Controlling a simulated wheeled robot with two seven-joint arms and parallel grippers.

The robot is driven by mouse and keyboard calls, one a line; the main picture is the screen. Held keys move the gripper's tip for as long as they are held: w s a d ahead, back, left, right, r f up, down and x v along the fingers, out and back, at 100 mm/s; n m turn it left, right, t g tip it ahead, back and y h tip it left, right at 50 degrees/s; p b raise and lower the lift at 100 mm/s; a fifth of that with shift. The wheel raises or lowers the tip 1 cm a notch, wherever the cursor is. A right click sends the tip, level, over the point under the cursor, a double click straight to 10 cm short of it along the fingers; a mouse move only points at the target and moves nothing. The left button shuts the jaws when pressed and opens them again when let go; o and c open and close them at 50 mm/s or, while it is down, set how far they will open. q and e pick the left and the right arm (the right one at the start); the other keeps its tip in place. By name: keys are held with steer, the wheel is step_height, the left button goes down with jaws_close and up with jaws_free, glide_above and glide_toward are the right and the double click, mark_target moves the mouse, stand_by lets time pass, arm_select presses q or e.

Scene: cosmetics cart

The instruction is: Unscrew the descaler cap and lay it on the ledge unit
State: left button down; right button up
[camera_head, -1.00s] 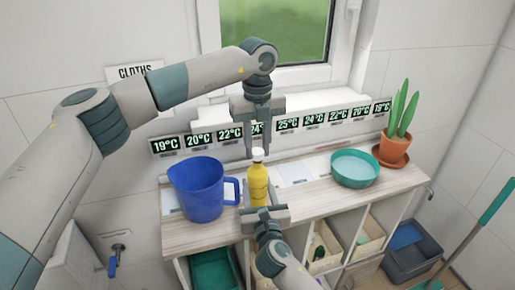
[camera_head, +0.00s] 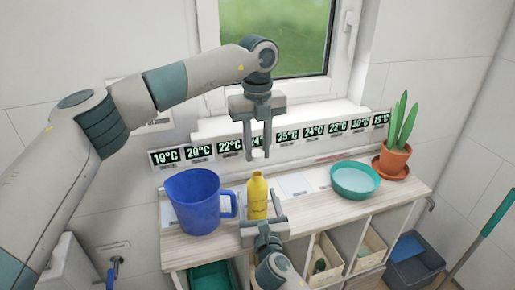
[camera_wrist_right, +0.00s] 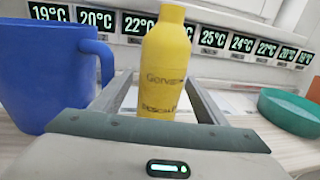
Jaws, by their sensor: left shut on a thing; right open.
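The yellow descaler bottle (camera_head: 257,198) stands upright on the wooden top of the ledge unit (camera_head: 330,207), its neck bare. It also fills the middle of the right wrist view (camera_wrist_right: 166,65). My left gripper (camera_head: 257,152), reaching down from above, is shut on the white cap (camera_head: 258,155), which is held clear above the bottle's mouth. My right gripper (camera_head: 263,219) is at the front of the bottle with its fingers open on either side of it. In the right wrist view, the bottle stands between these fingers (camera_wrist_right: 164,98); any contact is hard to tell.
A blue jug (camera_head: 197,203) stands close left of the bottle. A teal bowl (camera_head: 355,179) and a potted cactus (camera_head: 392,160) are to the right. A row of temperature displays (camera_head: 288,135) runs behind. Some bare wood lies between bottle and bowl.

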steer(key=shift+s, duration=0.1)
arm_select(q)
steer(key=shift+f+b, duration=0.75)
arm_select(e)
steer(key=s+d, duration=0.2)
steer(key=s, duration=0.9)
steer(key=shift+s, duration=0.35)
